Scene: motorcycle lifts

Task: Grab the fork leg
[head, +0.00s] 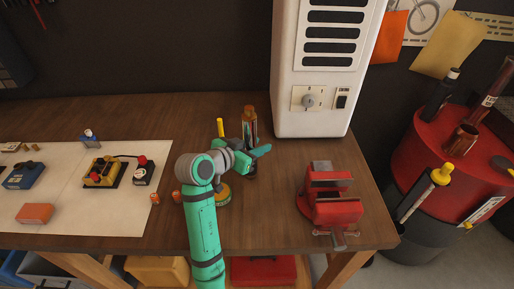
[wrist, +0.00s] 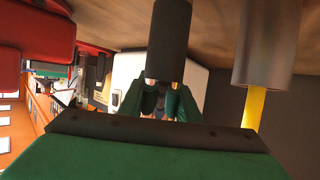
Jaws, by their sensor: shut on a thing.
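The fork leg (head: 250,122) stands upright on the wooden bench below the white cabinet, with a shiny, coppery upper tube and a dark lower part. In the wrist view its dark cylinder (wrist: 171,40) runs out of the top edge, and a narrower shiny section lies between the fingers. My gripper (head: 257,154) is shut around this narrower section. The fingers also show in the wrist view (wrist: 160,101). The gripper hides part of the leg in the head view. I cannot tell whether its foot touches the bench.
A yellow rod (head: 220,127) rises just left of my gripper; in the wrist view it joins a silver cylinder (wrist: 265,40). A red vise (head: 332,205) stands to the right, the white cabinet (head: 325,95) behind. A pale mat (head: 85,215) with small parts lies left.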

